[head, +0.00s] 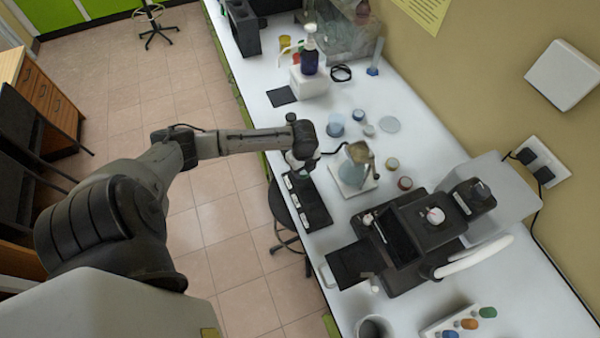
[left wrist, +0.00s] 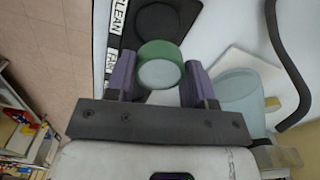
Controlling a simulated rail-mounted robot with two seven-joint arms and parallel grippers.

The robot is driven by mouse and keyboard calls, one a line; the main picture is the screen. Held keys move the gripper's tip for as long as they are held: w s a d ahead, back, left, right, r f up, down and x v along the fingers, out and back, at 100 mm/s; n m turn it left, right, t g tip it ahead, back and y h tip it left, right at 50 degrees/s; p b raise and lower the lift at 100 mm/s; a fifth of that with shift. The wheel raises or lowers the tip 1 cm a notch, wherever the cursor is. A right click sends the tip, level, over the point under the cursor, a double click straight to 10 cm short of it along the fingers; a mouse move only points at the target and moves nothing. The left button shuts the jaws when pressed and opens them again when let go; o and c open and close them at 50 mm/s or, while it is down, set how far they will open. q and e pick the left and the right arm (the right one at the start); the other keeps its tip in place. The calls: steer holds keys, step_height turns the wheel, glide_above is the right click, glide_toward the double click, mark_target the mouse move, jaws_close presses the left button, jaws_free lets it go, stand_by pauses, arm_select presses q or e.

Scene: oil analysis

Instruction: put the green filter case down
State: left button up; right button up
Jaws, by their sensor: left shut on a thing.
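The green filter case (left wrist: 160,50) is a short round case with a green rim and a pale face. In the left wrist view it sits between the purple fingers of my left gripper (left wrist: 160,78), which is shut on it. A black mat (left wrist: 187,14) with white labels, one reading CLEAN, lies behind and beneath the case, with a dark round mark on it. Whether the case touches the mat I cannot tell.
A glass flask (head: 354,165) on a white plate stands just right of the gripper. Small round containers (head: 392,163) and a blue cup (head: 335,126) are near. A black microscope-like instrument (head: 410,225) stands to the right. The bench's left edge runs beside the mat.

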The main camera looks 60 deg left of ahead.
arm_select(q)
steer(key=shift+s+a+f, duration=0.25)
steer(key=shift+a+f, duration=0.05)
steer(key=shift+a, duration=0.15)
steer(key=shift+f, duration=2)
steer(key=shift+f, duration=0.15)
steer(key=o, duration=0.9)
